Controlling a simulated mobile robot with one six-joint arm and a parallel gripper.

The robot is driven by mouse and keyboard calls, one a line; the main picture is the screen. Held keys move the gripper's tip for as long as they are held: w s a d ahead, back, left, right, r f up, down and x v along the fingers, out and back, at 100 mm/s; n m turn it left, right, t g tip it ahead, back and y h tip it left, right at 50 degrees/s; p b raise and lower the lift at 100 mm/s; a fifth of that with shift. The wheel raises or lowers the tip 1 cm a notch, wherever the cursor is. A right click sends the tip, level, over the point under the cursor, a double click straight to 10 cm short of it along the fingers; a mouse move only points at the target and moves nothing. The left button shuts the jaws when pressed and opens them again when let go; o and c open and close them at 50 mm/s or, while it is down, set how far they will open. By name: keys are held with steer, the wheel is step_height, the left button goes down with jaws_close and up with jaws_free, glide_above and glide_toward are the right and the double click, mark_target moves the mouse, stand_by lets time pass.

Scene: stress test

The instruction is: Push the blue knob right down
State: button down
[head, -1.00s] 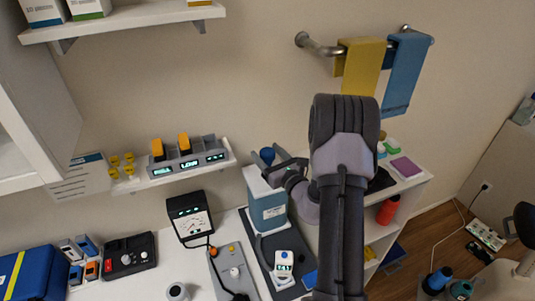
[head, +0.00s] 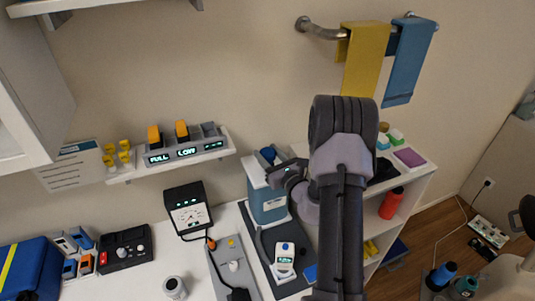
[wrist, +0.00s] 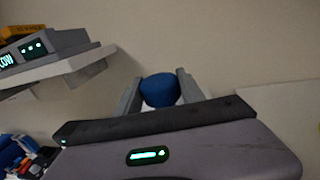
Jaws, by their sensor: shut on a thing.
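The blue knob (head: 267,154) is on top of a white-and-blue dispenser-like container (head: 268,205) on the counter. My gripper (head: 273,161) is at the knob, reaching in from the right in the head view. In the wrist view the round blue knob (wrist: 160,90) sits between the two grey fingers of my gripper (wrist: 158,88), which are shut on it. The knob's lower part is hidden by my gripper. I cannot tell how far down the knob sits.
A wall shelf (head: 190,157) with lit displays and orange items is left of the container. A scale-like device (head: 284,258) stands in front, and a dial meter (head: 188,210) to the left. Yellow (head: 362,60) and blue (head: 408,65) towels hang above right.

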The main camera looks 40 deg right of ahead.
steer(key=shift+s+a+f, duration=0.1)
steer(key=shift+f, duration=0.2)
steer(key=c, duration=0.7)
jaws_free()
steer(key=s+a+b, duration=0.1)
steer(key=s+b, duration=0.1)
steer(key=s, duration=1.5)
steer(key=shift+s+a, duration=0.15)
steer(key=shift+a, duration=0.1)
